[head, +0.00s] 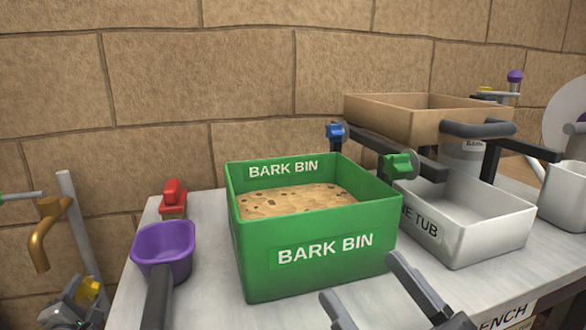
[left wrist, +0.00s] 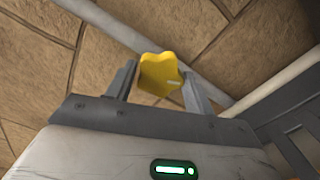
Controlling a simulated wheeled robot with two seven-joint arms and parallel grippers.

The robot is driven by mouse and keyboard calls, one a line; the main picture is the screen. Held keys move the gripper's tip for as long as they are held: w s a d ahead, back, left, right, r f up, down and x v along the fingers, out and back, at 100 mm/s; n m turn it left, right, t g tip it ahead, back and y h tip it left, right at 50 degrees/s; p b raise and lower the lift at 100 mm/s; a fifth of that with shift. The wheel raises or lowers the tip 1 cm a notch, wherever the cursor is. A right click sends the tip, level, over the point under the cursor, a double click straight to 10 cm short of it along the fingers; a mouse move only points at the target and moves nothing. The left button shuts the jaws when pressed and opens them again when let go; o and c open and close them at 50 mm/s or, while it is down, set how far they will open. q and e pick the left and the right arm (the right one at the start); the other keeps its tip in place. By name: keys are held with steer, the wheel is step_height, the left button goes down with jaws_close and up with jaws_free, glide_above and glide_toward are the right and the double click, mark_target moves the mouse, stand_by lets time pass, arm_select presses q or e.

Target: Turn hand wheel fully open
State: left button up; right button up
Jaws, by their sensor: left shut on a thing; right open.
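The hand wheel is a yellow, lobed knob (left wrist: 160,74) beside a grey pipe on the wall in the left wrist view. It also shows at the lower left of the head view (head: 88,288), partly hidden by my gripper. My left gripper (head: 72,302) is shut on it, with one finger on each side of the knob in the left wrist view. A pale mark shows on the knob's right side. My right gripper (head: 366,282) is open and empty, in front of the green bark bin.
A brass spout (head: 45,232) and an upright grey pipe (head: 80,220) stand at the left. The bench (head: 200,285) holds a purple scoop (head: 165,250), a red-handled tool (head: 173,200), the green bark bin (head: 310,270) and a white tub (head: 490,235). A brick wall is behind.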

mark_target(85, 293)
arm_select(q)
steer(key=n, duration=0.6)
steer(key=shift+f+n, duration=0.1)
steer(key=shift+n, duration=0.3)
arm_select(e)
steer(key=shift+w+a+f, duration=0.1)
steer(key=shift+a+f, duration=0.2)
steer(key=shift+f, duration=0.45)
arm_select(q)
steer(key=n, duration=0.5)
steer(key=o, duration=1)
steer(key=shift+c, duration=0.2)
steer(key=shift+s, duration=0.1)
steer(key=shift+p+v, duration=0.65)
steer(key=shift+v, duration=1.25)
arm_select(e)
steer(key=shift+r, duration=0.75)
steer(key=shift+r, duration=0.1)
